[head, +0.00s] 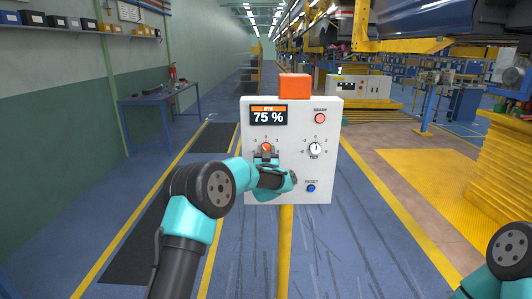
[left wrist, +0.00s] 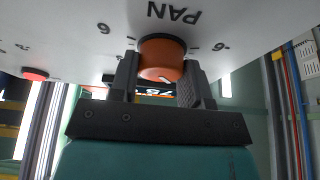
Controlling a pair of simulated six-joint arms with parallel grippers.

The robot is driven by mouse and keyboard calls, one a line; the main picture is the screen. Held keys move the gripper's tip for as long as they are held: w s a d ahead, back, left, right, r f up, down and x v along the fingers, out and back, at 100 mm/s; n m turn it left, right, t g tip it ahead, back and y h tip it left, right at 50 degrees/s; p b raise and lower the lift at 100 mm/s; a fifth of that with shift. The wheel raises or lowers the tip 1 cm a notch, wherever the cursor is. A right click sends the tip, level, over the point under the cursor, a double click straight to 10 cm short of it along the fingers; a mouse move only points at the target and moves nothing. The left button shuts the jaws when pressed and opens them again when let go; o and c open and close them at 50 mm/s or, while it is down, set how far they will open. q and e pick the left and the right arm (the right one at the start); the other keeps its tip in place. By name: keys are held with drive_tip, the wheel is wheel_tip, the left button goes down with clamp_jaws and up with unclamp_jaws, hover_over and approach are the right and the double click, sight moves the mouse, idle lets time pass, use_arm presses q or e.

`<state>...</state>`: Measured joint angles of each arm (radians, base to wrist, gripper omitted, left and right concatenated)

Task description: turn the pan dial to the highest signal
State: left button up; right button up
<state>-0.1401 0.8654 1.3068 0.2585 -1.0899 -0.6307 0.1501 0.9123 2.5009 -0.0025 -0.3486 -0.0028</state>
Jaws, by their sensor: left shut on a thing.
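The orange pan dial (head: 266,147) is at the left of the white control box (head: 290,170), partly hidden by my left gripper (head: 266,157). In the left wrist view the dial (left wrist: 161,55) sits between the two dark fingers of the gripper (left wrist: 160,78), under an upside-down PAN label (left wrist: 174,13). The gripper is shut on the dial. A small white mark shows on the dial's face. The display (head: 268,115) reads EYE 75 %. My right gripper is out of view; only part of its arm shows at the lower right.
The tilt dial (head: 315,148) is to the right of the pan dial, its pointer near 0. A pinkish-red READY lamp (head: 320,118) is above it and a blue RESET button (head: 311,188) below. An orange block (head: 294,86) tops the box, which stands on a yellow post (head: 285,245).

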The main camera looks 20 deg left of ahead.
use_arm(q)
drive_tip(key=n+y, duration=0.1)
drive_tip(key=n, duration=0.1)
drive_tip(key=n+g+y, duration=0.1)
drive_tip(key=n, duration=0.2)
drive_tip(key=shift+y, duration=0.3)
drive_tip(key=o, duration=0.9)
drive_tip(key=v, duration=1.7)
drive_tip(key=shift+s, duration=0.25)
